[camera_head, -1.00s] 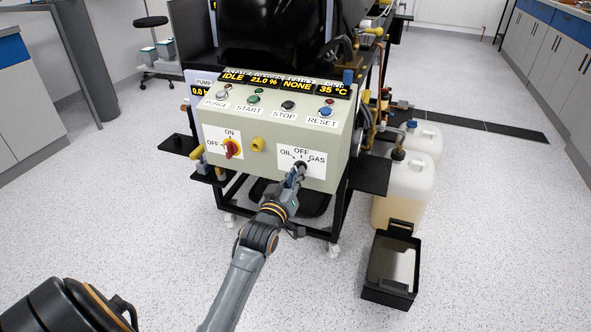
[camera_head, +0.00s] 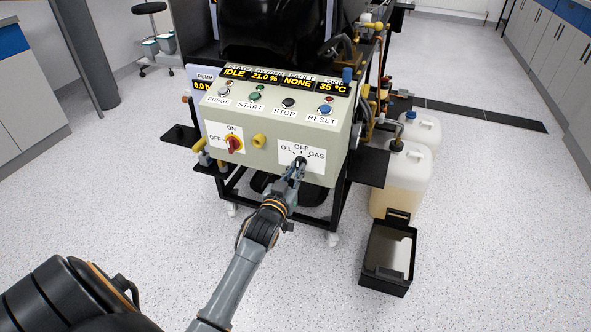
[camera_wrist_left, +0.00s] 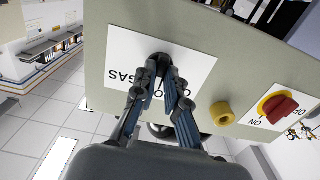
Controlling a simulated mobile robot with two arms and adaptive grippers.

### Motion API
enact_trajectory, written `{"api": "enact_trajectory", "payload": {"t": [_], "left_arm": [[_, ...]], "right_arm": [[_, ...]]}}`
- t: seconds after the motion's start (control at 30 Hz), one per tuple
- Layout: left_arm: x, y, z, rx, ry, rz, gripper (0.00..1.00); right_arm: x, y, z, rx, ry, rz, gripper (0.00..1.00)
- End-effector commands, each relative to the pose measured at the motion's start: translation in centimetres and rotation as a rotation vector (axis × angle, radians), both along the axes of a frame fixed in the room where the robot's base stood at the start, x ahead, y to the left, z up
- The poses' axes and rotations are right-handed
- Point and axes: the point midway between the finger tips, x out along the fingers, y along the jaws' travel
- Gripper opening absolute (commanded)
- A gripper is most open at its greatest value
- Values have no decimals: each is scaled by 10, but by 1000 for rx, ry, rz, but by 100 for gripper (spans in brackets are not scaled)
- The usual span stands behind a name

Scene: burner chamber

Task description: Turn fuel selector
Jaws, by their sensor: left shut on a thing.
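The fuel selector (camera_head: 300,160) is a dark knob on a white label marked OIL, OFF and GAS, low on the right of the beige control panel's front. My left gripper (camera_head: 298,168) reaches up to it from below, with its fingers shut on the knob. In the left wrist view the two fingertips (camera_wrist_left: 161,62) close around the dark knob at the label (camera_wrist_left: 196,67). The fingers hide most of the knob, so I cannot tell which position it points to. My right gripper is not in view.
A red-and-yellow ON/OFF switch (camera_head: 234,144) and a yellow knob (camera_head: 259,141) sit left of the selector. Push buttons and displays line the panel top. Plastic canisters (camera_head: 401,175) and a black open bin (camera_head: 389,255) stand to the right on the floor.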

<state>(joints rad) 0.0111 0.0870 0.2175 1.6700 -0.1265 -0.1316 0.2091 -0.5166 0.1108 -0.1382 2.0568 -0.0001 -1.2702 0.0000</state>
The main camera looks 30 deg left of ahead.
Motion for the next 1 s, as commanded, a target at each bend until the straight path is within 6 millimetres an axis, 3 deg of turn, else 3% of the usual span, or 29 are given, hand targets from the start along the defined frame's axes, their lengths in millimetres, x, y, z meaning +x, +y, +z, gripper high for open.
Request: {"api": "enact_trajectory", "payload": {"t": [0.37,0.4,0.5,0.83,1.0], "left_arm": [[0,0,0,2,0,0,0],[0,0,0,2,0,0,20],[0,0,0,2,0,0,35],[-3,-1,0,1,0,0,35],[-25,-6,-1,1,2,0,35]], "right_arm": [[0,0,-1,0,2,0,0],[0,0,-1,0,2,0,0],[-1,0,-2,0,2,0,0],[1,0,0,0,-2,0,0],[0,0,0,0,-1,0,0]]}}
